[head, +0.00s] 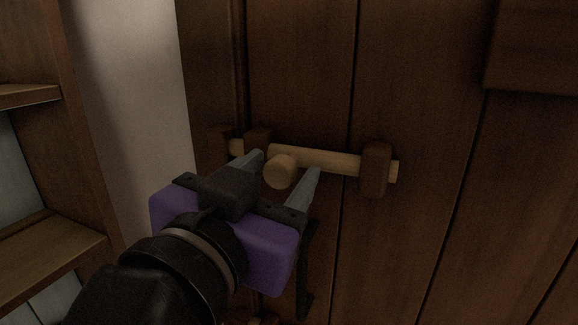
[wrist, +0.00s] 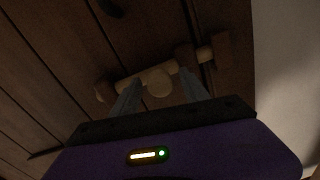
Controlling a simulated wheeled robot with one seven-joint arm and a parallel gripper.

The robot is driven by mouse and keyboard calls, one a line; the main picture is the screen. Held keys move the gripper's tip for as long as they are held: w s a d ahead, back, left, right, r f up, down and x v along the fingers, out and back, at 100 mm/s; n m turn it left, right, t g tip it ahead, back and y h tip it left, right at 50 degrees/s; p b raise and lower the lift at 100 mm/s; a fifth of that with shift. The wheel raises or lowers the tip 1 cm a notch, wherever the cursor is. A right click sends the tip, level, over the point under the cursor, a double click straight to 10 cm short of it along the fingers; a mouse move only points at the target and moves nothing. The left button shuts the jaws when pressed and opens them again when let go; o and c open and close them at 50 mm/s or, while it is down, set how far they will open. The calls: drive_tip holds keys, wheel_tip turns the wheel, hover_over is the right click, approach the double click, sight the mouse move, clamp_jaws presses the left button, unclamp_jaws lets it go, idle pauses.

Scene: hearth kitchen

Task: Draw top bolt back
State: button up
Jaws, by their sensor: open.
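The top bolt (head: 335,162) is a pale wooden bar lying across a dark plank door (head: 300,70). A round pale knob (head: 281,172) sticks out from it. The bar passes through a dark bracket (head: 375,168) on the right and dark brackets (head: 258,138) on the left, its left end showing between them. My gripper (head: 288,165) is open, with one finger on each side of the knob. In the wrist view the knob (wrist: 158,82) sits between the two spread fingers (wrist: 160,92); I cannot tell whether either touches it.
A pale wall (head: 125,90) and wooden shelves (head: 45,245) stand to the left of the door. A thick dark board (head: 535,45) crosses the door at upper right. The door face right of the bolt is mostly clear.

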drive_tip(key=shift+w, duration=0.1)
clamp_jaws()
idle(1.4)
